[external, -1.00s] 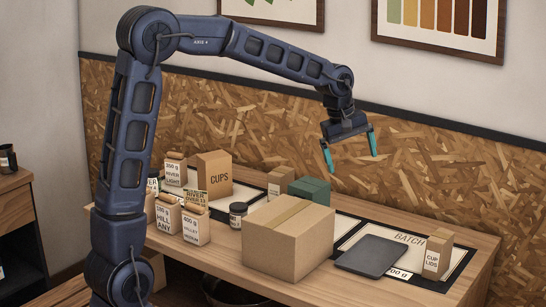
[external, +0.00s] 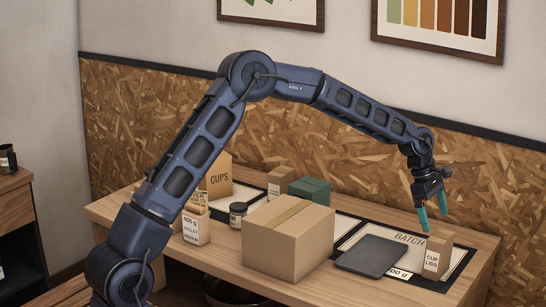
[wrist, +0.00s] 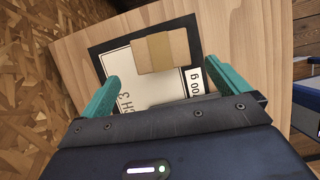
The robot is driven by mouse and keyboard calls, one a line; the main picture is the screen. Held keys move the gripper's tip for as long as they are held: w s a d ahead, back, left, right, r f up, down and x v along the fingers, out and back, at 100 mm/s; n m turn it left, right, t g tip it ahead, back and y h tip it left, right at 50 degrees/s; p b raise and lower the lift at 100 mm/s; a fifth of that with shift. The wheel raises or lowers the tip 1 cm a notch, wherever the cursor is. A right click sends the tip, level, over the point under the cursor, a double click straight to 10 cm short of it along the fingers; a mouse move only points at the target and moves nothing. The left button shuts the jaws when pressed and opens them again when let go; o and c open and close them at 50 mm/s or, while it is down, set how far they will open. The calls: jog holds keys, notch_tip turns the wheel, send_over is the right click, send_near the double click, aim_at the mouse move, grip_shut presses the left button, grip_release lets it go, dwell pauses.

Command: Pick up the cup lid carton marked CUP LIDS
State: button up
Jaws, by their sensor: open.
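The cup lid carton (external: 438,258) is a small upright tan box with a white CUP LIDS label. It stands near the right end of the bench, on the right part of the BATCH sheet. In the wrist view the carton (wrist: 160,51) shows from above, beyond and between my fingers, with a darker band across its top. My gripper (external: 434,222) has teal fingers and is open and empty just above the carton. In the wrist view my gripper (wrist: 170,90) has its fingers spread wider than the carton, and neither touches it.
A dark flat slab (external: 371,255) lies left of the carton on the BATCH sheet (external: 352,238). The bench's right end (external: 478,262) is clear.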

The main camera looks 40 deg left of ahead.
send_over(447, 267)
jog(key=a, duration=0.2)
jog(key=f, duration=1)
jog(key=shift+s, duration=0.2)
jog(key=c, duration=1.1)
